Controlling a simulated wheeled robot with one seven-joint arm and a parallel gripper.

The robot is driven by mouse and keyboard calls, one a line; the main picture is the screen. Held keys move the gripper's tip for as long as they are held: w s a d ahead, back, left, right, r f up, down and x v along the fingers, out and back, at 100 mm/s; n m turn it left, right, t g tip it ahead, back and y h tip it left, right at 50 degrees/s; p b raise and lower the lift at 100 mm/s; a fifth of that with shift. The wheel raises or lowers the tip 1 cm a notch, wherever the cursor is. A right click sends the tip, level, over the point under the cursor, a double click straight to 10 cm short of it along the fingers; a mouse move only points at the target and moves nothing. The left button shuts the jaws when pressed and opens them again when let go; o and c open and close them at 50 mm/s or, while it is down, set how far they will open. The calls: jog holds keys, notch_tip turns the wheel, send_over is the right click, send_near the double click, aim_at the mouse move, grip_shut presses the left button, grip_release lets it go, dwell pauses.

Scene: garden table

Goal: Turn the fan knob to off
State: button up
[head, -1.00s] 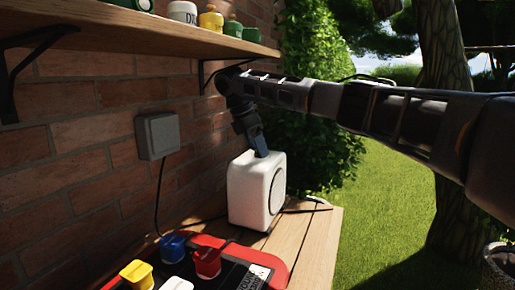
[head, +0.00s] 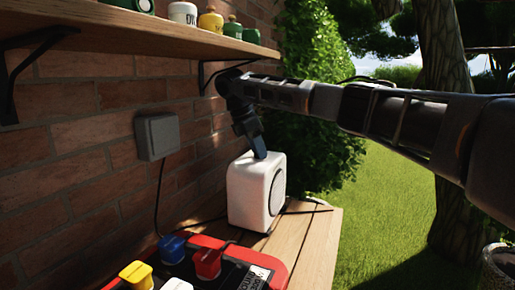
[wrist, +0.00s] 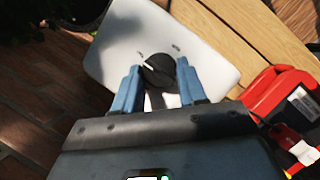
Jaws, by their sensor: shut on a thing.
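The fan (head: 246,203) is a white rounded box on the wooden table, with a round grille on its right side. Its black knob (wrist: 158,70) sits on the top face in the wrist view, with a white pointer line aimed to the upper left. Small marks are printed near the knob, too small to read. My gripper (wrist: 158,80) points down at the fan's top, with blue fingers on either side of the knob, shut on it. In the head view my gripper (head: 259,148) touches down at the fan's top and the knob is hidden.
A red tray (head: 277,262) with blue, yellow, red and white items lies on the table (head: 318,240) in front of the fan. A shelf (head: 130,35) with jars and a grey wall box (head: 157,137) are on the brick wall. A cable runs behind the fan.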

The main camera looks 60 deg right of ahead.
jog(key=shift+p, duration=0.35)
jog(key=n+p, duration=0.2)
jog(key=p, duration=0.1)
jog(key=n+t+p, duration=0.1)
jog(key=p, duration=0.1)
jog(key=shift+s+a+r+h, duration=0.1)
jog(key=shift+s+r+h, duration=0.05)
jog(key=shift+r+h, duration=0.15)
jog(key=n+t+p, duration=0.1)
jog(key=n+p, duration=0.3)
jog(key=shift+s+f+n+t, duration=0.1)
jog(key=shift+s+n+t, duration=0.05)
jog(key=shift+n+t, duration=0.25)
jog(key=n+p, duration=0.1)
jog(key=n, duration=0.1)
jog(key=n+t+p, duration=0.1)
jog(key=n+p, duration=0.1)
jog(key=shift+s+f+t, duration=0.1)
jog(key=shift+s+t, duration=0.1)
jog(key=shift+t, duration=0.1)
jog(key=n+t, duration=0.1)
jog(key=n, duration=0.3)
jog(key=shift+s+f+n+p, duration=0.1)
jog(key=shift+n+p, duration=0.2)
jog(key=shift+p, duration=0.05)
jog(key=shift+n+t+y, duration=0.3)
jog(key=shift+y, duration=0.1)
jog(key=o, duration=1)
jog(key=shift+o, duration=0.2)
